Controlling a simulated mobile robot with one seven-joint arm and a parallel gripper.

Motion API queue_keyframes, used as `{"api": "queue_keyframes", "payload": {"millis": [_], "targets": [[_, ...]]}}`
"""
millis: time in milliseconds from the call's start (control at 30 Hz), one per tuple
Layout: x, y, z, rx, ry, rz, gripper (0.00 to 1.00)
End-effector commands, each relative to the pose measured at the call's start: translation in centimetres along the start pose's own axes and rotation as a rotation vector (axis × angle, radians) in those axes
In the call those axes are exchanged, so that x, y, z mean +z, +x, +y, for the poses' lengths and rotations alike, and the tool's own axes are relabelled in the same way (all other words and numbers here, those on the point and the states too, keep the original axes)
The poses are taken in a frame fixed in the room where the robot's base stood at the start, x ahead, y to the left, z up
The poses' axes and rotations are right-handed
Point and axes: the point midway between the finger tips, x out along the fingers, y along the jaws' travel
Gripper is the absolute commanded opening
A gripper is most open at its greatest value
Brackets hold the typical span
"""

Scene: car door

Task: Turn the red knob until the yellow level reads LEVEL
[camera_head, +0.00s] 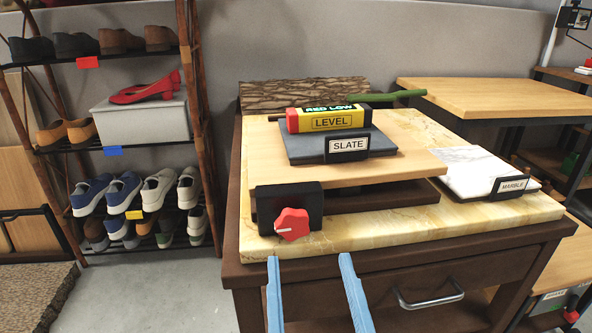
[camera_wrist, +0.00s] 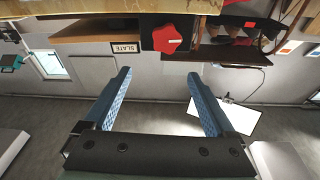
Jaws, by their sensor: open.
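The red knob (camera_head: 292,223) sits on the front of a black box (camera_head: 262,205) at the left front of a tilted wooden board (camera_head: 395,166). The yellow level (camera_head: 325,120) lies on a slate slab (camera_head: 310,146) on that board; its display reads "RED LOW". My gripper (camera_head: 306,260) is open and empty, its blue fingers below and in front of the knob. The wrist view shows the knob (camera_wrist: 167,39) beyond and above the fingertips (camera_wrist: 158,80), apart from them. In that view the level cannot be made out.
The board rests above a marble-topped cabinet (camera_head: 480,222) with a drawer handle (camera_head: 428,296). A white marble slab (camera_head: 475,172) stands at the right, and a green rod (camera_head: 390,97) lies behind the level. A shoe rack (camera_head: 130,150) stands at the left.

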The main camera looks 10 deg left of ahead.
Motion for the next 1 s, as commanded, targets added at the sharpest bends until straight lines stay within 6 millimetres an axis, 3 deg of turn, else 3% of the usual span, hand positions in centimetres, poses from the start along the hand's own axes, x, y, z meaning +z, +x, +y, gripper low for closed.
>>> {"api": "queue_keyframes", "payload": {"millis": [33, 300, 467, 667, 1000], "targets": [[-1.2, -0.4, -0.2, -0.003, 0.021, -0.044, 0.9], [-0.4, -3.5, -0.5, -0.011, 0.095, -0.169, 0.9], [0.0, -4.0, -0.5, -0.011, 0.109, -0.188, 0.9], [0.3, -2.4, -0.5, -0.012, 0.11, -0.184, 0.9], [1.4, 3.3, -0.6, -0.013, 0.108, -0.184, 0.9]]}}
